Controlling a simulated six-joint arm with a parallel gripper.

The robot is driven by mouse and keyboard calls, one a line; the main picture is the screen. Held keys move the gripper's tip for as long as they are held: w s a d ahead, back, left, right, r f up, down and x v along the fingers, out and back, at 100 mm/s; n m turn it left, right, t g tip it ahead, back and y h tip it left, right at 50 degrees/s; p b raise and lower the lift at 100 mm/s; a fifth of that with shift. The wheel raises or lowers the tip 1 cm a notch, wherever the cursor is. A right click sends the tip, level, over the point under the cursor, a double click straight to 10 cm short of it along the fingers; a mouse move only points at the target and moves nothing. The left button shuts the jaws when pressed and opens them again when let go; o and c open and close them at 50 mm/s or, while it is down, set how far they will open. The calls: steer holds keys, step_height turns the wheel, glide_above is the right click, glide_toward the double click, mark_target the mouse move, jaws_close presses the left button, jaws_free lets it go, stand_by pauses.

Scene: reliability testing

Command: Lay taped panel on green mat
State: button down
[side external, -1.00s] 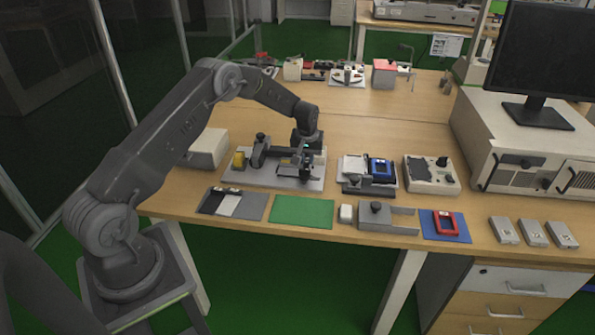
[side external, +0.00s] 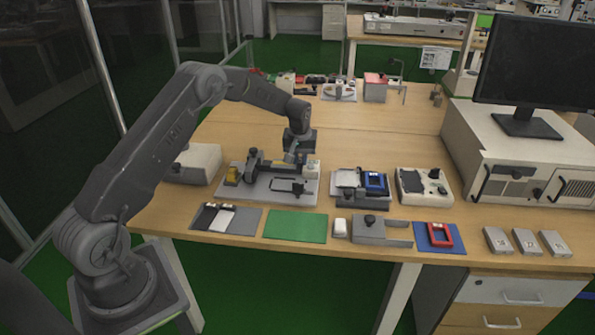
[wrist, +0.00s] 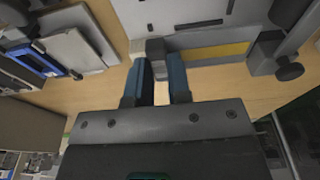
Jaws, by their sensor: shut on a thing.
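The green mat (side external: 296,226) lies bare near the front edge of the bench. A small pale panel (side external: 222,218) lies on a dark grey mat (side external: 243,222) to its left; I cannot tell if it carries tape. Behind the green mat stands a rail fixture on a light grey base plate (side external: 240,190). My gripper (wrist: 161,72) points down over this fixture in the side view (side external: 292,158). In the wrist view its two blue-grey fingers are shut on a small grey block (wrist: 156,47) beside the rail, which has a yellow strip (wrist: 207,54).
Right of the green mat are a small white block (side external: 340,228), a grey bracket (side external: 368,228) and a red frame (side external: 440,235) on a blue mat. Behind them stand a blue-framed holder (side external: 374,182) and a white control box (side external: 425,187). A monitor stands far right.

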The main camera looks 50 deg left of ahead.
step_height(320, 180, up, 2)
steer(key=shift+r, duration=0.1)
steer(key=s+d, duration=0.3)
steer(key=d, duration=0.5)
glide_above(310, 226)
steer(key=f, duration=0.5)
steer(key=shift+s+d+f, duration=0.15)
steer(key=shift+d+f, duration=0.05)
steer(key=shift+f, duration=2.7)
steer(key=shift+f, duration=0.25)
steer(key=c, duration=1)
jaws_free()
